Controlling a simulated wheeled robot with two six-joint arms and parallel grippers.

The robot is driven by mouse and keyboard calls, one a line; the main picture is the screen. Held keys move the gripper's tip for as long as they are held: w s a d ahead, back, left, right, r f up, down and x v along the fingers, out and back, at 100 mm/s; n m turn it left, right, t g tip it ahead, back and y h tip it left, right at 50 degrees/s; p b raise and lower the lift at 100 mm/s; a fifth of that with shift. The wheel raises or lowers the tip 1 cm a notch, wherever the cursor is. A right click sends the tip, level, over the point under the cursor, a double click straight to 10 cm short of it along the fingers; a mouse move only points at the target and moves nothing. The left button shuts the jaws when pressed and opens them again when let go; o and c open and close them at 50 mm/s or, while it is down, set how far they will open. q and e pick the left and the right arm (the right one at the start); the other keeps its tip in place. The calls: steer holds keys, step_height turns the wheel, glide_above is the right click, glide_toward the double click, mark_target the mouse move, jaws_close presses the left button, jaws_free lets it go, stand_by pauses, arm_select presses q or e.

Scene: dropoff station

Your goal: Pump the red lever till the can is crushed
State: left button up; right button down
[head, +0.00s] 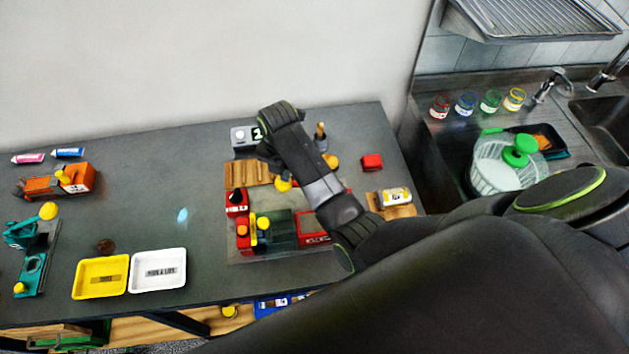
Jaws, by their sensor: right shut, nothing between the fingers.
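A red and green device with yellow parts (280,226) stands near the front edge of the grey table, partly behind my right forearm. A smaller red block with a dark top (236,204) stands just behind its left end. I cannot tell which part is the red lever. My left gripper is out of view.
A yellow tray (101,291) and a white tray (158,284) lie at the front left. The table's left middle is mostly clear.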

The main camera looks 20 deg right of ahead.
mark_target(285, 184)
steer(key=shift+s+a+f, duration=0.1)
steer(key=shift+a+f, duration=0.05)
steer(key=shift+f, duration=0.65)
steer(key=shift+a+f+b, duration=0.2)
steer(key=shift+f+b, duration=0.55)
steer(key=shift+f, duration=0.65)
